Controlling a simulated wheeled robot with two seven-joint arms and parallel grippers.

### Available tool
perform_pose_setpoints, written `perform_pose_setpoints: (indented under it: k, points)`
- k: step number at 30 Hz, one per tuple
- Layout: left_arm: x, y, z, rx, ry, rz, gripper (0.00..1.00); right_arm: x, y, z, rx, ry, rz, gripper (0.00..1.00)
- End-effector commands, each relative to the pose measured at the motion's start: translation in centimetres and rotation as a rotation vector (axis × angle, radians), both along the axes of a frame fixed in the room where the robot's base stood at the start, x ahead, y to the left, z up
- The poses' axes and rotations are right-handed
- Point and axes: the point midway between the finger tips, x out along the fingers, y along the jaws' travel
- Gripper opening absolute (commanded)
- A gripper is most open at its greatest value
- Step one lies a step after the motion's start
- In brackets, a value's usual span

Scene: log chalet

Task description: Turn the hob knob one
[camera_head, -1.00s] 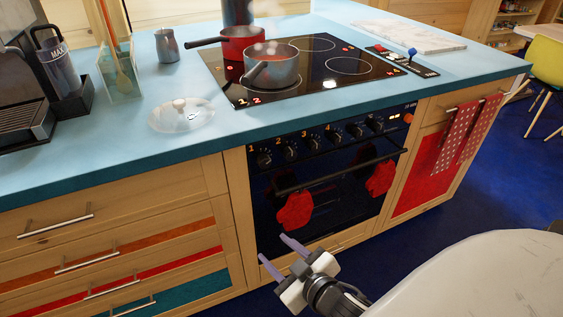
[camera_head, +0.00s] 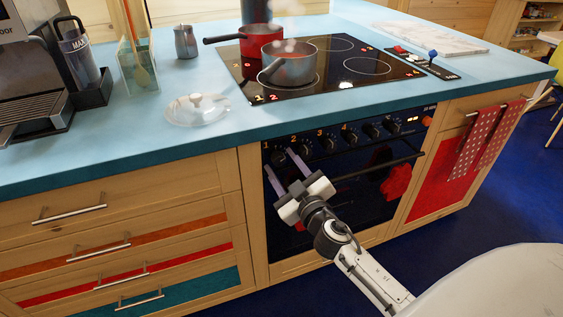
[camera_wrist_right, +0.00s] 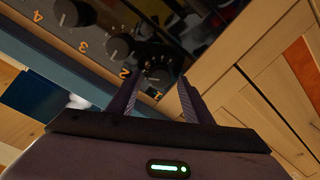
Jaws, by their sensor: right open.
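Hob knob one (camera_head: 277,157) is the leftmost black knob on the oven's front panel, beside an orange figure 1. In the right wrist view knob one (camera_wrist_right: 158,74) shows between and just beyond my fingertips. My right gripper (camera_head: 279,161) is open and empty, its two fingers pointing at this knob. In the wrist view the right gripper's fingers (camera_wrist_right: 159,82) lie to either side of the knob; I cannot tell whether they reach around it. Knob two (camera_head: 305,148) is close to the right finger. My left gripper is not in view.
The oven handle (camera_head: 380,166) runs below the knobs, near my right gripper. A grey pot (camera_head: 287,70) and a red pan (camera_head: 258,42) stand on the black hob (camera_head: 340,88). A glass lid (camera_head: 197,112) lies on the blue worktop. Drawers are at left.

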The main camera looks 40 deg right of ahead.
Motion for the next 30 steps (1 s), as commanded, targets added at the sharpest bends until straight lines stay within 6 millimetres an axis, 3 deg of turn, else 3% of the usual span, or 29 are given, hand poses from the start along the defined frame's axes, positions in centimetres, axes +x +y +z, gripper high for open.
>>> perform_pose_setpoints:
  k: [12,20,30]
  points:
    - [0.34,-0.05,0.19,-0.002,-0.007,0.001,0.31,0.98,-0.25,-0.01,-0.002,0.001,-0.001,0.46]
    - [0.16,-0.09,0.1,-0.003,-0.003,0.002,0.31,0.96,-0.23,-0.01,-0.001,0.001,-0.001,0.05]
    - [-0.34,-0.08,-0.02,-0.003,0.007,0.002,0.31,0.96,-0.21,0.02,-0.053,0.014,-0.001,0.05]
